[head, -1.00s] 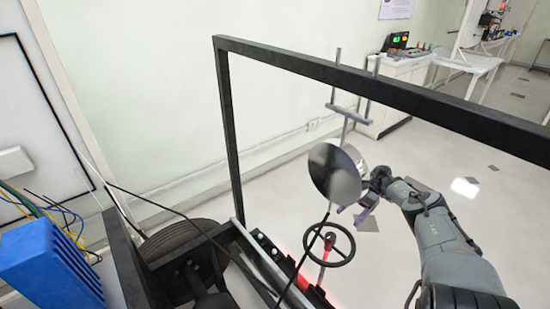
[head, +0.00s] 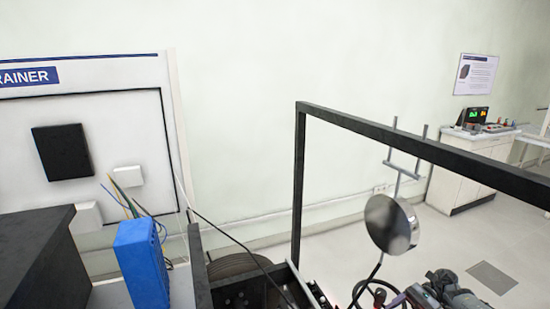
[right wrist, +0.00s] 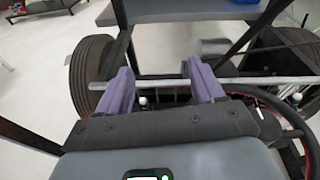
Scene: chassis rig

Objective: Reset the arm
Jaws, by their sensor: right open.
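My right arm (head: 455,291) shows at the bottom right of the head view, low beside the round mirror. In the right wrist view my right gripper (right wrist: 160,88) has its two purple fingers wide apart with nothing between them. Beyond the fingers lie a metal bar (right wrist: 255,80) and the dark chassis frame, with a tyre (right wrist: 92,72) to the left. The steering wheel (right wrist: 290,115) curves close by on the right. My left gripper is not in view.
A black frame bar (head: 400,147) crosses the head view. The round mirror (head: 391,223) stands on a thin stalk near my right arm. A blue box (head: 141,263) with wires is at lower left, before a trainer board (head: 110,110). Open floor (head: 440,235) lies at right.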

